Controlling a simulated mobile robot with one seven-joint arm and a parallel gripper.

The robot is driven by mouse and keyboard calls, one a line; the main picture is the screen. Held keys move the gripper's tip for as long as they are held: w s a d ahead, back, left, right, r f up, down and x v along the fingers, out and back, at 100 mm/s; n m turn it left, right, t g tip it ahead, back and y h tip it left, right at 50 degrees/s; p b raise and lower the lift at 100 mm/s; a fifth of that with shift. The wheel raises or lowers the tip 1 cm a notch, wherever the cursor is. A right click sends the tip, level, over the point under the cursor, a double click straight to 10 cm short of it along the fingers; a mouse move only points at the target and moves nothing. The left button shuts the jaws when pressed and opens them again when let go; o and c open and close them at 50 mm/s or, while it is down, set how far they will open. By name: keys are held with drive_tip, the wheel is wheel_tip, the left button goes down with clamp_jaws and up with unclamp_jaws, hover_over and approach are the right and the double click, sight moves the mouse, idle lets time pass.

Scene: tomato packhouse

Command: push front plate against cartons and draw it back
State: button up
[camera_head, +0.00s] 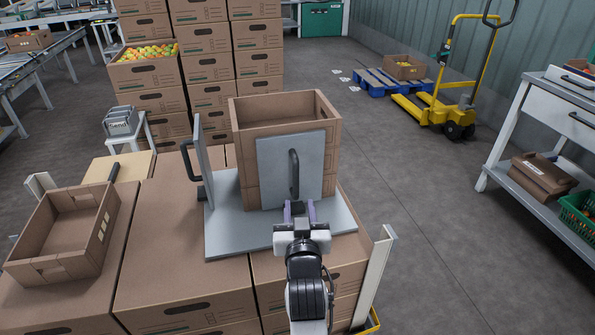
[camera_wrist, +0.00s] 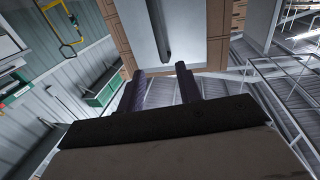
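The front plate (camera_head: 272,160) is a grey upright panel with a dark vertical handle (camera_head: 294,172). It stands before two stacked brown cartons (camera_head: 328,130), the upper one open and empty. I cannot tell whether plate and cartons touch. They stand on a grey base sheet (camera_head: 235,235). My gripper (camera_head: 299,207) is open and empty, its purple fingers just below the handle's lower end. In the wrist view, the gripper (camera_wrist: 160,72) points at the plate (camera_wrist: 190,30), with the handle (camera_wrist: 158,30) beyond the fingertips and lined up with the gap between them.
A second upright plate with a handle (camera_head: 188,162) stands left of the cartons. An empty open box (camera_head: 75,230) lies at left on large cartons (camera_head: 180,290). Tall carton stacks (camera_head: 205,65) rise behind. A yellow pallet truck (camera_head: 455,105) and shelf (camera_head: 555,130) stand right, with clear floor between.

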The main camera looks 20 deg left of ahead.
sight(296, 174)
drive_tip(key=p+x, duration=0.2)
drive_tip(key=x, duration=1.1)
drive_tip(key=shift+w+a+r, duration=0.15)
clamp_jaws()
